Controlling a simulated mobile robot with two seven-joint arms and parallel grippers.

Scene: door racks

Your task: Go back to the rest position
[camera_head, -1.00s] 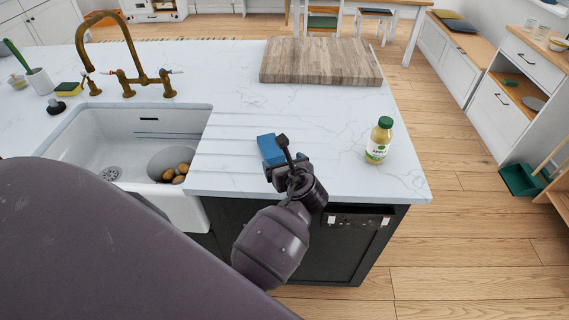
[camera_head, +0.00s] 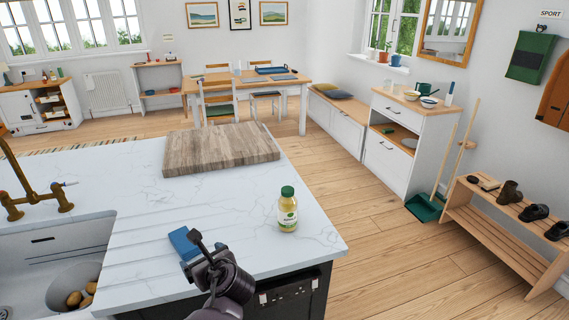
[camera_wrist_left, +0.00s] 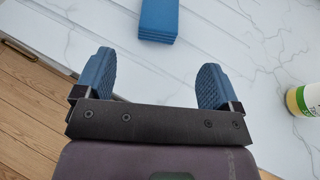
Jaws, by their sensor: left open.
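My left gripper (camera_head: 205,248) is above the front edge of the white marble island counter (camera_head: 240,208). In the left wrist view its two blue fingertips (camera_wrist_left: 155,80) stand wide apart with nothing between them. A blue block, perhaps a sponge stack (camera_head: 184,243), lies on the counter just beyond the gripper; it also shows at the top of the left wrist view (camera_wrist_left: 159,18), clear of the fingers. My right gripper is not in view.
A juice bottle with a green cap (camera_head: 287,208) stands right of the gripper. A wooden board (camera_head: 220,148) lies at the back of the counter. The sink (camera_head: 60,262) with a brass tap (camera_head: 35,195) is at left. Open wooden floor (camera_head: 370,220) lies to the right.

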